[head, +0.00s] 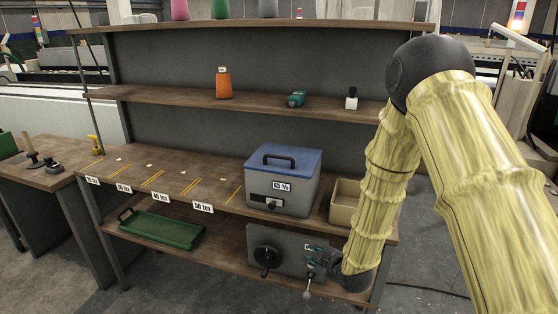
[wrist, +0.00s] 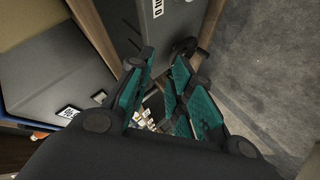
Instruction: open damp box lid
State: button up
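The damp box (head: 283,190) is a grey box with a blue lid (head: 285,159), standing on the middle shelf. The lid lies shut on it, with a dark handle (head: 280,158) on top. A 65 % label and a small dark latch or knob are on its front. In the wrist view the grey box (wrist: 60,75) shows at the left, with a strip of blue lid at the edge. My gripper (head: 316,254) is below the box, in front of the lower shelf's grey panel. Its teal fingers (wrist: 161,97) are apart in the wrist view, with nothing visibly held between them.
The grey panel (head: 289,243) has a black round knob (head: 266,257) and a lever (head: 308,286). A tan bin (head: 345,204) stands right of the box. A green tray (head: 163,229) lies on the lower shelf. The shelf left of the box is mostly clear.

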jog(key=w+a+r+n+t+y+p, duration=0.1)
jog(key=w+a+r+n, duration=0.1)
jog(key=w+r, duration=0.35)
jog(key=w+a+r+n+t+y, duration=0.1)
jog(key=w+r+n, duration=0.1)
jog(key=r, duration=0.6)
jog(key=n+t+y+p, duration=0.2)
jog(key=n, duration=0.2)
send_near(280, 158)
jog(key=p+x, duration=0.3)
jog(key=x, duration=0.7)
jog(key=shift+w+a, duration=0.15)
jog(key=shift+w, duration=0.25)
grip_shut()
